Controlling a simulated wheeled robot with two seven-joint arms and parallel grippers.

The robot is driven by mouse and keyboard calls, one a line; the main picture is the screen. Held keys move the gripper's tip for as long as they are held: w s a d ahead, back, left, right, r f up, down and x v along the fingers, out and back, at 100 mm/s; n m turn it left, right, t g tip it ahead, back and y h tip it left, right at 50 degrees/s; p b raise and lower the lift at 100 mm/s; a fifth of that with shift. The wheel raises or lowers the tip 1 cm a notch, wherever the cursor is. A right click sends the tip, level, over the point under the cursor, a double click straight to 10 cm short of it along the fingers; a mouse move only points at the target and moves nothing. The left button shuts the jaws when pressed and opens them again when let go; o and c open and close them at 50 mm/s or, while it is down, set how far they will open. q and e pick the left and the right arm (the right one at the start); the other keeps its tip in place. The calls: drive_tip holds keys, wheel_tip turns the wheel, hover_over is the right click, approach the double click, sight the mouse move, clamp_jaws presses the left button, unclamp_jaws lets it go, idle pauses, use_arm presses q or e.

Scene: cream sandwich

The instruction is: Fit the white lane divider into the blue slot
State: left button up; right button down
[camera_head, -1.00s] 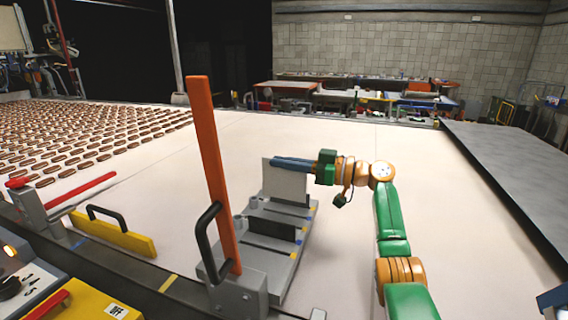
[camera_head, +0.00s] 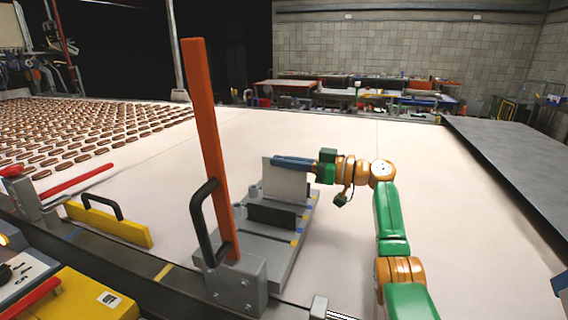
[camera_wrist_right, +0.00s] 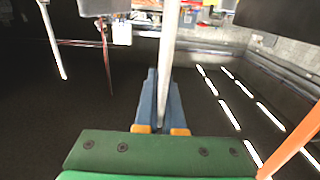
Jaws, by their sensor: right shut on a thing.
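The white lane divider (camera_head: 285,184) is an upright flat plate above the far part of the grey slotted rack (camera_head: 275,250). My right gripper (camera_head: 276,161) is shut on its top edge. In the right wrist view the divider shows edge-on (camera_wrist_right: 169,45) between the two blue fingers (camera_wrist_right: 162,80). A dark divider (camera_head: 271,215) stands in the rack just nearer than the white one. Small blue and yellow marks sit along the rack's right edge; a blue mark (camera_head: 310,205) is close to the plate's lower right. I cannot tell whether the plate's bottom touches the rack. My left gripper is out of view.
An orange post (camera_head: 207,145) with a black handle (camera_head: 204,225) rises at the rack's near left. A yellow bar (camera_head: 108,224) lies left of it. Rows of brown sandwich biscuits (camera_head: 75,140) cover the left of the pale belt (camera_head: 410,155). The belt right of my arm is clear.

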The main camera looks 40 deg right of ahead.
idle(0.4)
drive_tip(key=shift+b, duration=0.3)
idle(0.5)
drive_tip(key=b, duration=0.4)
hover_over(284, 198)
drive_tip(key=shift+w+d+f, duration=0.1)
drive_tip(key=shift+f, duration=2.05)
drive_tip(key=shift+f, duration=0.1)
